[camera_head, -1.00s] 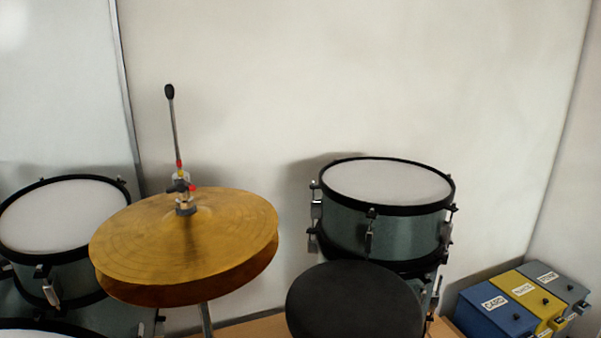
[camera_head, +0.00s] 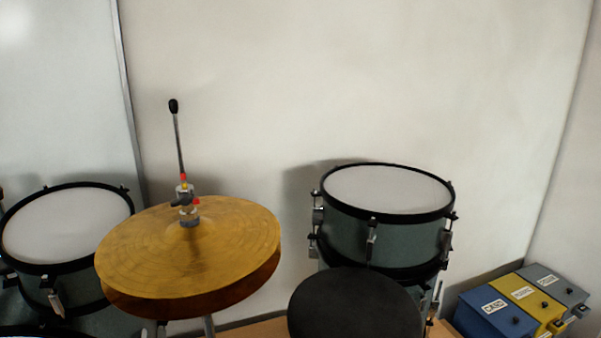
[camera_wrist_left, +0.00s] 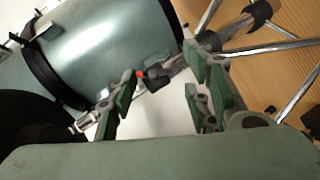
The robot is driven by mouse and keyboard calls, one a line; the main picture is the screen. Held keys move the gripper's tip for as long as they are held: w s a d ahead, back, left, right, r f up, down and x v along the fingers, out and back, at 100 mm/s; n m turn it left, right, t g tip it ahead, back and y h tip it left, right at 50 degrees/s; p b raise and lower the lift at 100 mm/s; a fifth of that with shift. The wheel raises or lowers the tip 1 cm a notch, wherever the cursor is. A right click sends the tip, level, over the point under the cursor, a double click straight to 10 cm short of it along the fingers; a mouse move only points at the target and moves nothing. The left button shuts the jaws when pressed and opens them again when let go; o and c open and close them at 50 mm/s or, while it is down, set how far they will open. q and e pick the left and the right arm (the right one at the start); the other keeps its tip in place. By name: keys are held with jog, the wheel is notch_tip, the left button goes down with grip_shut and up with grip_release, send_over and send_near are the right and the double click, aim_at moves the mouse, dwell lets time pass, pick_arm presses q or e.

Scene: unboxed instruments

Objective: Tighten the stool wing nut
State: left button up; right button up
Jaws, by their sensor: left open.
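The stool's round black seat (camera_head: 355,306) is at the bottom middle of the head view, in front of a drum. Its post and wing nut are hidden there. In the left wrist view, a small dark fitting with a red tip (camera_wrist_left: 152,79) sits on or near a metal tube; I cannot tell if it is the stool wing nut. My left gripper (camera_wrist_left: 160,84) is open. Its green-padded fingers stand on either side of the fitting in the picture; the depth between them is unclear. My right gripper is in neither view.
A gold cymbal pair (camera_head: 190,250) on a stand is left of the seat. A grey-green drum (camera_head: 385,215) stands behind it. Blue, yellow and grey boxes (camera_head: 525,300) are at right. Chrome legs (camera_wrist_left: 285,55) cross the wooden floor (camera_wrist_left: 255,75) in the wrist view.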

pick_arm(q)
jog(key=shift+o, duration=0.5)
jog(key=shift+d+r, duration=0.1)
jog(key=shift+r, duration=0.1)
jog(key=shift+d+r, duration=0.1)
jog(key=p+v, duration=0.2)
jog(key=v, duration=0.4)
jog(key=shift+p, duration=0.35)
